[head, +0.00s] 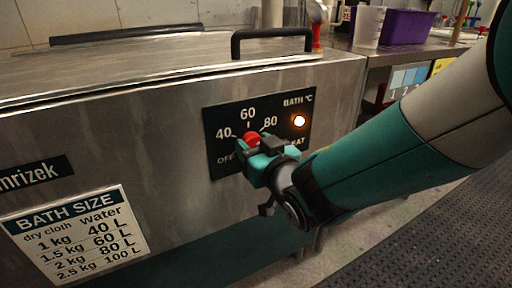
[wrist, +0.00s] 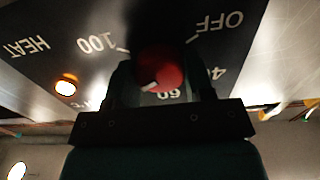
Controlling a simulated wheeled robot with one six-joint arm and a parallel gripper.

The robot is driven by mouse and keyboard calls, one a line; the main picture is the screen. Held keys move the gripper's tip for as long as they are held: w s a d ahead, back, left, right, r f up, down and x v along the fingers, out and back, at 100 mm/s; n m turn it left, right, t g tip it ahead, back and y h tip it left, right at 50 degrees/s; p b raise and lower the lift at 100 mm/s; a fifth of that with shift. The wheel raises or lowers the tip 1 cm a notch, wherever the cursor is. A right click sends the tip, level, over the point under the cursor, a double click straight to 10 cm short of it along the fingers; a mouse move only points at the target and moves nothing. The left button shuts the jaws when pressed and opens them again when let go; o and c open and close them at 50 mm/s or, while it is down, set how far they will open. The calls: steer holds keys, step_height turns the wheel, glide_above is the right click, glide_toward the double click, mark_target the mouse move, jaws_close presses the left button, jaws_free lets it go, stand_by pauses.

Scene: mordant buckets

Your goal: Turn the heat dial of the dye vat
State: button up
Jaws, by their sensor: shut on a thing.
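The red heat dial (head: 251,137) sits on the black panel (head: 219,117) on the front of the steel dye vat (head: 150,110). My gripper (head: 256,146) is shut on the dial, reaching in from the right. In the wrist view, the dial (wrist: 162,66) lies between the two fingers. The wrist view shows the panel upside down. The dial's white mark (wrist: 149,87) points between 60 and 80, nearer 60; the 80 is hidden there. OFF, 40, 60 and 80 show in the head view; my gripper covers the 100.
An indicator lamp (head: 299,121) glows on the panel, right of the scale. The vat's lid has a black handle (head: 272,41). A bath size sign (head: 75,236) is at lower left. A purple bin (head: 406,27) and a clear jug (head: 368,26) stand on the back counter.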

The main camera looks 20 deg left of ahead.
steer(key=o, duration=0.9)
steer(key=b+v, duration=0.8)
steer(key=v, duration=0.9)
steer(key=shift+s+d+b, duration=0.15)
steer(key=shift+s+b, duration=0.1)
steer(key=shift+b, duration=0.05)
